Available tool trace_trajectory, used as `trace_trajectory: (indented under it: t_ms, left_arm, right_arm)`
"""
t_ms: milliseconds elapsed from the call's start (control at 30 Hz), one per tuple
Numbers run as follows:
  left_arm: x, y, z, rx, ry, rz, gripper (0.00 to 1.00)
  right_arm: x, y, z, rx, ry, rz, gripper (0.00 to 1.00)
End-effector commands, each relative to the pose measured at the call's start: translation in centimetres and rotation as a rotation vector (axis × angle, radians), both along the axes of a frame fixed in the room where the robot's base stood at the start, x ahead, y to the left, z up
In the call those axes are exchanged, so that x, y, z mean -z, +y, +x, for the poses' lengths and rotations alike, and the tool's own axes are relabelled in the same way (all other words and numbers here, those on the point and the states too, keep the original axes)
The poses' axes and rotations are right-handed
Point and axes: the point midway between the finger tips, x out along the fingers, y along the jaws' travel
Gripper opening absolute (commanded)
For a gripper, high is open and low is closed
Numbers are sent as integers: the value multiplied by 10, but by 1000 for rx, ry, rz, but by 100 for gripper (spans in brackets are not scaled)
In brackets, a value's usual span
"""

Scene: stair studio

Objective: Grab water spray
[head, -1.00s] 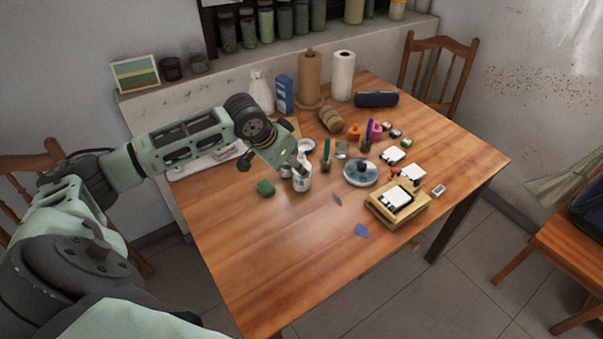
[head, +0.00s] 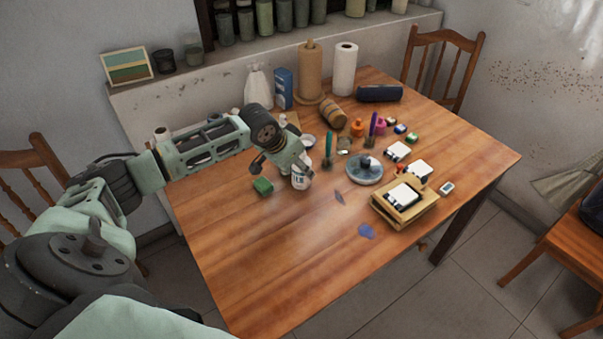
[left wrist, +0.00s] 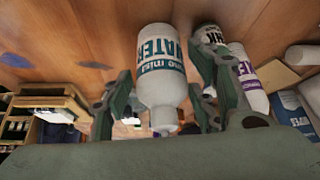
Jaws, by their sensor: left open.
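The water spray (head: 300,180) is a white bottle with teal lettering, standing on the wooden table. In the left wrist view the bottle (left wrist: 161,60) appears upside down, with "WATER" on its label. My left gripper (head: 295,168) reaches down over the bottle from above and hides its top in the head view. In the left wrist view its open fingers (left wrist: 160,88) stand on either side of the bottle's upper part. Gaps show beside the bottle, so the fingers do not look closed on it. My right gripper is not in view.
Two more white bottles, one marked in black (left wrist: 212,42) and one in purple (left wrist: 247,80), stand close beside one finger. The table's front is clear.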

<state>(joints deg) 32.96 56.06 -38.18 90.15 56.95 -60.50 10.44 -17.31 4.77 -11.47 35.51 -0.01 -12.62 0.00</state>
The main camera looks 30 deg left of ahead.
Motion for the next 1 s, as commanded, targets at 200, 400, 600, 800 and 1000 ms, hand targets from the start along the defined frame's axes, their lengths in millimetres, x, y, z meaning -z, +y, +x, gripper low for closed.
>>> trace_trajectory:
  t_ms: [200,400,600,800,1000]
  left_arm:
    - [19,-2,11,0,-1,1,53]
    - [20,-2,12,1,0,2,53]
    - [20,-2,11,0,0,1,38]
    - [20,-2,11,0,0,1,20]
    - [19,-2,12,0,-2,1,11]
  right_arm:
    - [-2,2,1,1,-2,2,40]
    - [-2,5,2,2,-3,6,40]
    - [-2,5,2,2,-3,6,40]
    - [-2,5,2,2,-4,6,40]
    - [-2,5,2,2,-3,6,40]
